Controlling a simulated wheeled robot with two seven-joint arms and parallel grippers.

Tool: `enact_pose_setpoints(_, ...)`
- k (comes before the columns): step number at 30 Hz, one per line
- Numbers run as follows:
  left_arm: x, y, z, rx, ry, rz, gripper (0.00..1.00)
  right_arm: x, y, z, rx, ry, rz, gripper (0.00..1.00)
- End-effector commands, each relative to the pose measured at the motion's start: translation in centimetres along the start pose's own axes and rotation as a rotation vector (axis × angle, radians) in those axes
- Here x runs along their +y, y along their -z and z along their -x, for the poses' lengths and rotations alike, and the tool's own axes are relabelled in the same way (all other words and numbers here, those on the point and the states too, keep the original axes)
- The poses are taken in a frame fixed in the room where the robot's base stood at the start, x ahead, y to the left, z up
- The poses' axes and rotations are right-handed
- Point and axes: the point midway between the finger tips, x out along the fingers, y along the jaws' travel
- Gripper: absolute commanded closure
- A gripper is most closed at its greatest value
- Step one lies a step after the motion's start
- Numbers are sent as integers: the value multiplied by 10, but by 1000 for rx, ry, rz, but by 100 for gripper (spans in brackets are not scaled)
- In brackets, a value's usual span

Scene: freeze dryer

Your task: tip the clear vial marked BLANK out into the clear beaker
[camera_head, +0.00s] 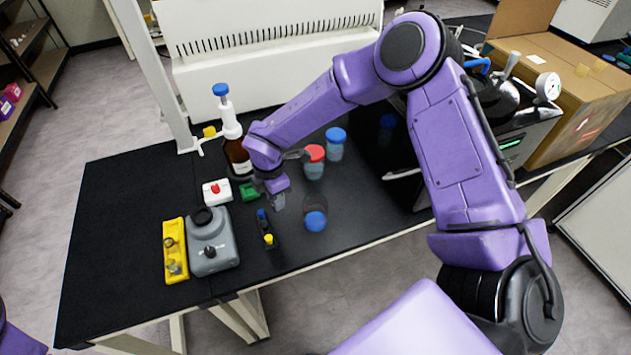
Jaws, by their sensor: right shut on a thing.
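My right gripper (275,195) is above the middle of the black bench, just right of the green block. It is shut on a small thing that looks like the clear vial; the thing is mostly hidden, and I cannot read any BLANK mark. A small black holder (266,241) with a blue-topped and a yellow-topped piece stands just in front of the gripper. I cannot make out the clear beaker for certain near the gripper. My left gripper is not in view.
The bench's left end is clear.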

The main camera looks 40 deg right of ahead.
Motion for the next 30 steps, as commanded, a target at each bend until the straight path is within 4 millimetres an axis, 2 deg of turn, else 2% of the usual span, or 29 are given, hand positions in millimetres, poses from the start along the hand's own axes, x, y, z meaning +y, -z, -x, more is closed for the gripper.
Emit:
enact_pose_setpoints(3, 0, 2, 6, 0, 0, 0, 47, 2, 0, 1, -2, -3, -237, 100)
enact_pose_setpoints(8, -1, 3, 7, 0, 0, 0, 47, 3, -1, -1, -1, -8, -395, 100)
enact_pose_setpoints(20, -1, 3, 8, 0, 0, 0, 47, 2, -2, 0, 16, -15, -415, 100)
enact_pose_setpoints(30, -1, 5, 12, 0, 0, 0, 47, -6, -13, 2, 140, -79, -416, 100)
